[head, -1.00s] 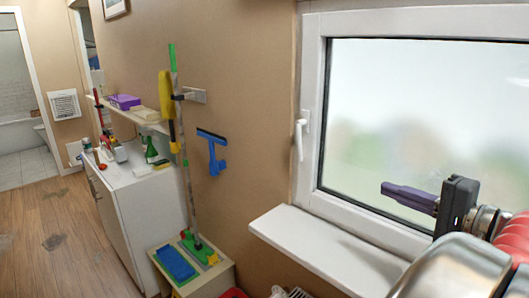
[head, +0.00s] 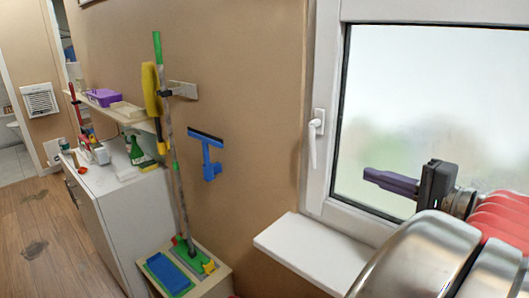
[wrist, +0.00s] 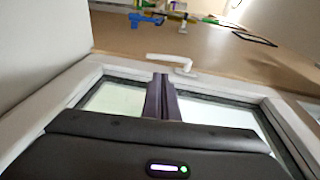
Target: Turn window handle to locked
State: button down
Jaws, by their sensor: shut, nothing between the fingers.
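The white window handle (head: 314,140) is on the left side of the white window frame (head: 322,60). Its lever hangs down from its mount, almost vertical. In the wrist view the handle (wrist: 170,61) lies just beyond the tips of my fingers, with a gap between. My gripper (head: 367,176) is in front of the glass, to the right of the handle and lower, pointing left. Its dark purple fingers are pressed together, with nothing held. They also show at the middle of the wrist view (wrist: 160,78).
A white sill (head: 305,252) juts out below the window. A white cabinet (head: 125,215) and a low stand (head: 215,270) are farther left.

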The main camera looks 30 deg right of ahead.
jog(key=shift+w, duration=0.3)
jog(key=shift+w, duration=0.1)
jog(key=w+a+f, duration=0.1)
jog(key=w+a, duration=0.1)
jog(key=w, duration=1.1)
jog(key=shift+w+f, duration=0.15)
jog(key=shift+w, duration=0.1)
dwell(0.4)
jog(key=shift+d, duration=0.1)
